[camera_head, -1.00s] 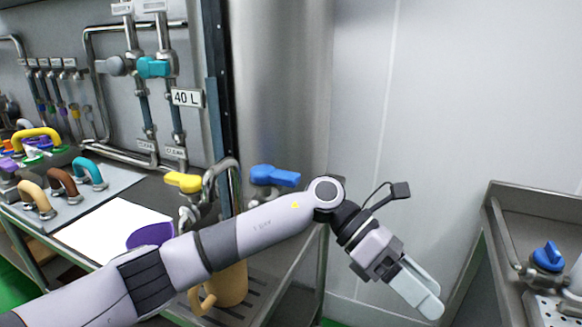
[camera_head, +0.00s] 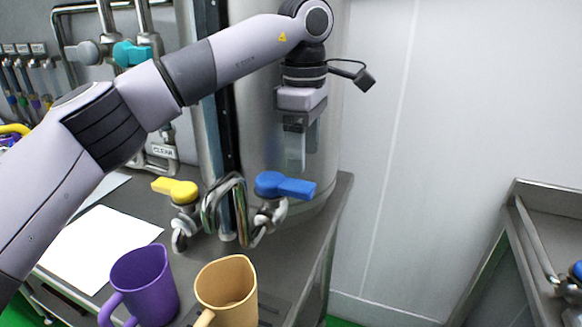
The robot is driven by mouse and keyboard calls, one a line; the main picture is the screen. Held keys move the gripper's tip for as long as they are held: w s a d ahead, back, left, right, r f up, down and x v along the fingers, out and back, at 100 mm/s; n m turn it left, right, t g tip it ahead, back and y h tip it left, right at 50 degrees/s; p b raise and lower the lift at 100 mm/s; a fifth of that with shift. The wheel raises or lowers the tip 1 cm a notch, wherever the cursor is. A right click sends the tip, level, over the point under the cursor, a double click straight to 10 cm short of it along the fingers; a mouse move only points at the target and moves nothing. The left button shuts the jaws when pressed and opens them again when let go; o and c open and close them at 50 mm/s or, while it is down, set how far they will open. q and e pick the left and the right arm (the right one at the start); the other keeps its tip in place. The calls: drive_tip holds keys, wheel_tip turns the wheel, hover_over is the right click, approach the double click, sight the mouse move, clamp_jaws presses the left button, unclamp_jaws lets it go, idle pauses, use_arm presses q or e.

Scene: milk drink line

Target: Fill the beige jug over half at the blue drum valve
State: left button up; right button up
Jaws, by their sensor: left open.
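The beige jug (camera_head: 227,296) stands upright on the dark counter at the lower middle, below the valves, its handle toward the lower left. I can see into its open top, but cannot tell if it holds liquid. The valve with the blue handle (camera_head: 286,186) sits on the drum (camera_head: 262,120), its handle pointing right. My left gripper (camera_head: 302,150) is open and points down, above the blue handle and apart from it, in front of the drum. My right gripper is not in view.
A purple jug (camera_head: 147,284) stands left of the beige one. A valve with a yellow handle (camera_head: 176,189) is left of the blue one. A white sheet (camera_head: 92,245) lies on the counter. A steel basin (camera_head: 541,220) is at the right, with clear floor space between.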

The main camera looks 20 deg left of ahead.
sight(299, 185)
use_arm(q)
drive_tip(key=shift+w+a+r, duration=0.1)
drive_tip(key=shift+w+a, duration=0.15)
drive_tip(key=shift+a, duration=0.15)
drive_tip(key=shift+s+d+f, duration=0.1)
drive_tip(key=shift+f, duration=3.3)
clamp_jaws()
